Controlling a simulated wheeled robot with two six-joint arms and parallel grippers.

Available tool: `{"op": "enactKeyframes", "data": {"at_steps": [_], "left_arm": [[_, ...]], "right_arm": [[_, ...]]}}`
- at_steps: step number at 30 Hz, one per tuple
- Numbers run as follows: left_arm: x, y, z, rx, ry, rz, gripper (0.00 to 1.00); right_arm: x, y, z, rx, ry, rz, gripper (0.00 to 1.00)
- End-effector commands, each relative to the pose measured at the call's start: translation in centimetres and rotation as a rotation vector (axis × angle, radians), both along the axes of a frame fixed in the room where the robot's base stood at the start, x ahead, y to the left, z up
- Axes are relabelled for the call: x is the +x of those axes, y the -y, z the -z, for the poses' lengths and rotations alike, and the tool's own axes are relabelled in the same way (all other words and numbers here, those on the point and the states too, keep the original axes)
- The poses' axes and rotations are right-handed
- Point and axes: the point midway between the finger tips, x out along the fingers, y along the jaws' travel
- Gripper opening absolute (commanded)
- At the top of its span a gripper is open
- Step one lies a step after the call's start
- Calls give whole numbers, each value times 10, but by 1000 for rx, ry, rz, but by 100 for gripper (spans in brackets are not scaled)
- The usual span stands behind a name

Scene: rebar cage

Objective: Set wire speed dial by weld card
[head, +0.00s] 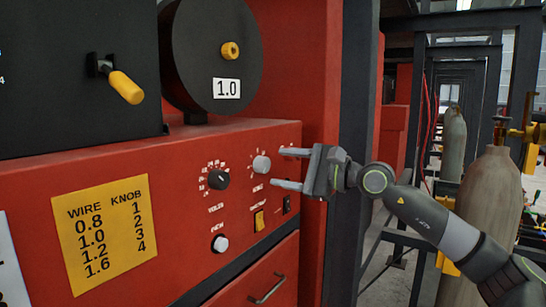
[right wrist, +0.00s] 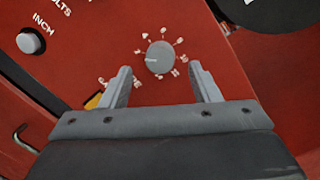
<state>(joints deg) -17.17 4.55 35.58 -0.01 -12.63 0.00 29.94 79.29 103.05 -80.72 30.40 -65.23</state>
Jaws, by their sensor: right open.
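The grey wire dial (head: 262,164) sits on the red welder panel, ringed by pale marks, with "WIRE" printed below it. It also shows in the right wrist view (right wrist: 160,57); I cannot read its setting. My right gripper (head: 279,168) is open in front of the dial. In the right wrist view its fingertips (right wrist: 161,72) lie either side of the dial, apparently not touching it. The yellow weld card (head: 105,235) pairs wire 0.8, 1.0, 1.2, 1.6 with knob 1, 2, 3, 4. The black spool (head: 188,62) carries a white label (head: 227,89) reading "1.0". My left gripper is not in view.
A black volts knob (head: 218,180) is left of the dial. A white inch button (head: 220,243), a yellow switch (head: 259,221) and a drawer handle (head: 267,290) lie below. A dark post (head: 350,100) stands right of the panel; gas cylinders (head: 487,200) stand farther right.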

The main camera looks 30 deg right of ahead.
Motion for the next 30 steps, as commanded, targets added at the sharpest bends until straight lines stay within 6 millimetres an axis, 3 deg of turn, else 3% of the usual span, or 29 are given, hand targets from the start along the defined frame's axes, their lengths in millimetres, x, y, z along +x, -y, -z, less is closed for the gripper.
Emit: {"op": "enactKeyframes", "data": {"at_steps": [12, 25, 30], "left_arm": [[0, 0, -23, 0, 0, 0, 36], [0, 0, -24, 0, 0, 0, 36], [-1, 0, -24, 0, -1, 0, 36]], "right_arm": [[27, -15, -2, 3, 0, 1, 56], [31, -17, 0, 0, -1, 2, 56], [31, -17, 0, 0, -1, 2, 34]]}}
